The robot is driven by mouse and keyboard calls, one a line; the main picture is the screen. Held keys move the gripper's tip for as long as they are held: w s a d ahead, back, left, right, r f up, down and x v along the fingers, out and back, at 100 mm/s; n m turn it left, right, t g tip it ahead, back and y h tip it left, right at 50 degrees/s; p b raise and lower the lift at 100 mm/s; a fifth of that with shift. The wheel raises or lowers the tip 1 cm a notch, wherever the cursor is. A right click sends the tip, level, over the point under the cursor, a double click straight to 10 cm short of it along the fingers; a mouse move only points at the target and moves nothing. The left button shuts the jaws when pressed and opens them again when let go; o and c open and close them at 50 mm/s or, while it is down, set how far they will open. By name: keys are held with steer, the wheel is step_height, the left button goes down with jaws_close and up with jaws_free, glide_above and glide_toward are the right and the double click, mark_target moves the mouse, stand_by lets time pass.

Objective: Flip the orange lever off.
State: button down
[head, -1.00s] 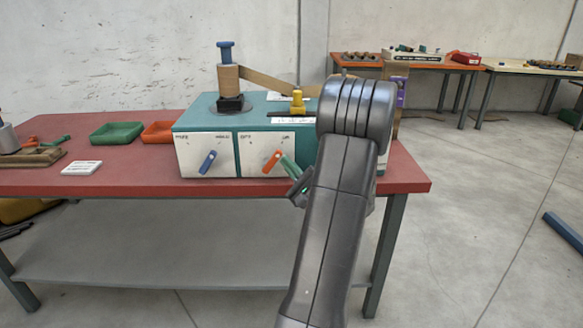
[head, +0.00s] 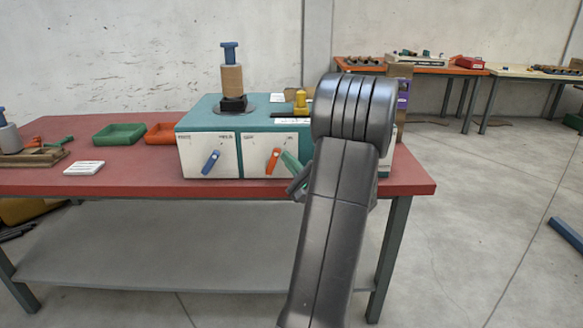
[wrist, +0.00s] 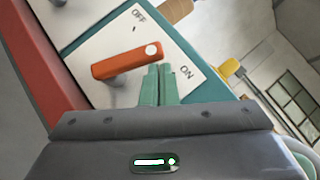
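The orange lever (head: 273,162) is on the white right front panel of a teal machine box. It leans a little to the right of upright in the head view. In the wrist view the orange lever (wrist: 120,62) has a white round mark at one end, and its panel (wrist: 90,45) reads OFF and ON. My gripper (wrist: 158,68) has its two green fingers together with nothing between them. Their tips are right beside the marked end of the lever, on the ON side; I cannot tell whether they touch. In the head view my gripper (head: 289,158) is partly hidden by my arm.
A blue lever (head: 211,162) is on the left panel. A brown spool (head: 232,80) and a yellow part (head: 301,99) stand on the box. Green (head: 118,134) and orange-red (head: 160,133) trays and a white block (head: 84,168) are left on the red table (head: 130,183).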

mark_target(274, 151)
steer(key=a+r+n+g, duration=0.1)
steer(key=n, duration=0.1)
steer(key=n+g, duration=0.1)
steer(key=g, duration=0.1)
steer(key=a+r+n+g+h, duration=0.1)
steer(key=n, duration=0.1)
steer(key=shift+a+r+n, duration=0.3)
steer(key=shift+r, duration=0.05)
steer(key=shift+a+n+g+h, duration=0.3)
steer(key=shift+n+g, duration=0.1)
steer(key=shift+g, duration=0.1)
steer(key=shift+a+r+n+g+h, duration=0.1)
steer(key=shift+a+n+g+h, duration=0.9)
steer(key=shift+a+n+h, duration=0.3)
steer(key=shift+d, duration=0.1)
